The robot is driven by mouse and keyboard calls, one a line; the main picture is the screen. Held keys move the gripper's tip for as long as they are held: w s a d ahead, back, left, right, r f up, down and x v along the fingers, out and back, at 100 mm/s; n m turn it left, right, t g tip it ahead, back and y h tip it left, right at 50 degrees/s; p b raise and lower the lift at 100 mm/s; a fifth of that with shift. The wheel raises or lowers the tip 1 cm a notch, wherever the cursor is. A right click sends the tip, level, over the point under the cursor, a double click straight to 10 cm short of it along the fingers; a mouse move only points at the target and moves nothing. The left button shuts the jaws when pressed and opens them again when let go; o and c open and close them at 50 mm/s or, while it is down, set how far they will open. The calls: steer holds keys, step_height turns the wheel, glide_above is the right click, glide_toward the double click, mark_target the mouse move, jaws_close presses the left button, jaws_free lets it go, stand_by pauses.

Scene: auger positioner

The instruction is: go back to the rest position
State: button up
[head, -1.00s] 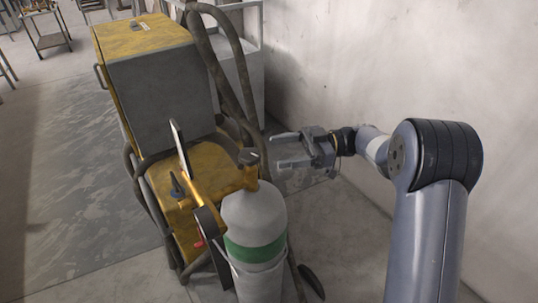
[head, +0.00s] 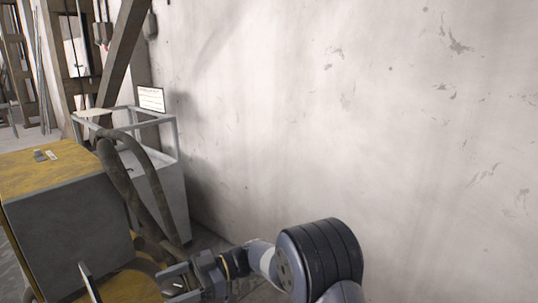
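My gripper (head: 174,283) is at the bottom of the head view, left of centre, pointing left. Its two fingers stand apart with nothing visible between them, so it is open and empty. Its lower part lies close to the picture's bottom edge. My arm reaches in from the lower right, and its lower links are cut off. The gripper appears beside the yellow and grey machine (head: 72,232); I cannot tell how far apart they are in depth.
A grey open-framed cabinet (head: 172,190) with a small sign (head: 151,99) stands behind the machine. A thick dark hose (head: 124,178) loops beside it. A stained pale wall (head: 350,130) fills the right side. Wooden beams (head: 122,52) stand at the back left.

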steer(key=shift+x, duration=1.15)
steer(key=shift+w+d+m+t, duration=0.15)
steer(key=shift+m+t, duration=0.15)
steer(key=shift+t, duration=0.1)
steer(key=shift+g, duration=0.3)
